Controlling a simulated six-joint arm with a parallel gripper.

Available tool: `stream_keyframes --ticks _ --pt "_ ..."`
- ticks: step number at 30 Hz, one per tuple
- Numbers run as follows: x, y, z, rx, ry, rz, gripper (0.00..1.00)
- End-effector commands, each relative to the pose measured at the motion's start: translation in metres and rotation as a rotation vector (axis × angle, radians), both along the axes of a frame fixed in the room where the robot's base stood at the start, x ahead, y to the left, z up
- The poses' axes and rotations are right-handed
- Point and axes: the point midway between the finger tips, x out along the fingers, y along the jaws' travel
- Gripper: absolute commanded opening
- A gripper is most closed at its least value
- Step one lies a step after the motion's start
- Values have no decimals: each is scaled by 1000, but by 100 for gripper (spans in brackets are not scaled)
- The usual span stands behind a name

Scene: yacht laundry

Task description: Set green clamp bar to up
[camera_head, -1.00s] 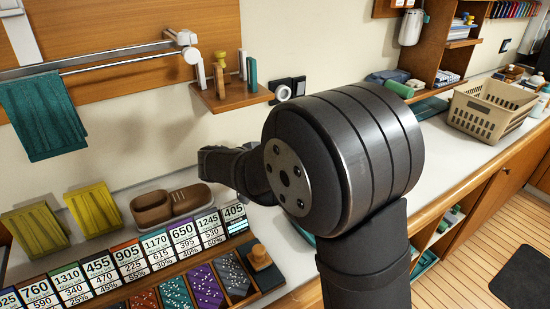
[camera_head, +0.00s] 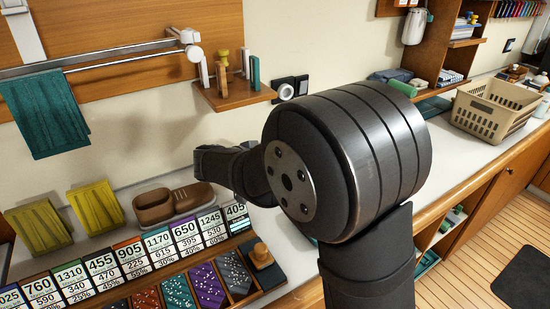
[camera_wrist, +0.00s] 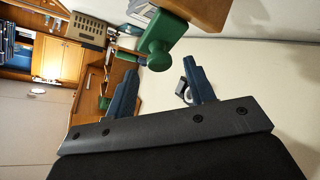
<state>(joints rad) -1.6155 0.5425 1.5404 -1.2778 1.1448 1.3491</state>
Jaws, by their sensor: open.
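A green clamp bar (camera_wrist: 160,45) with a rounded knob-like end shows in the wrist view. It juts out beside a wooden block (camera_wrist: 205,12) at the top. My gripper (camera_wrist: 160,68) is open, with one blue finger on each side of the picture's middle. The bar's rounded end appears between the two fingertips or just beyond them; I cannot tell if either finger touches it. Nothing is held.
A small wall shelf (camera_head: 235,94) with pegs and a towel rail (camera_head: 110,58) are left of my arm. A beige basket (camera_head: 490,112) stands on the right counter.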

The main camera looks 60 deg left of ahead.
Motion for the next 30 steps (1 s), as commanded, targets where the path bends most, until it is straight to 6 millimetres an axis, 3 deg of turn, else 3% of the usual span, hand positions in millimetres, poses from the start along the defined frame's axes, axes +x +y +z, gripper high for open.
stream_keyframes --ticks 12,18,24,30 --pt "-87 -26 43 3 0 6 49" --pt "-119 -37 59 0 0 4 49" --pt "-134 -42 67 -1 0 1 49" --pt "-137 -43 68 -1 1 1 49"
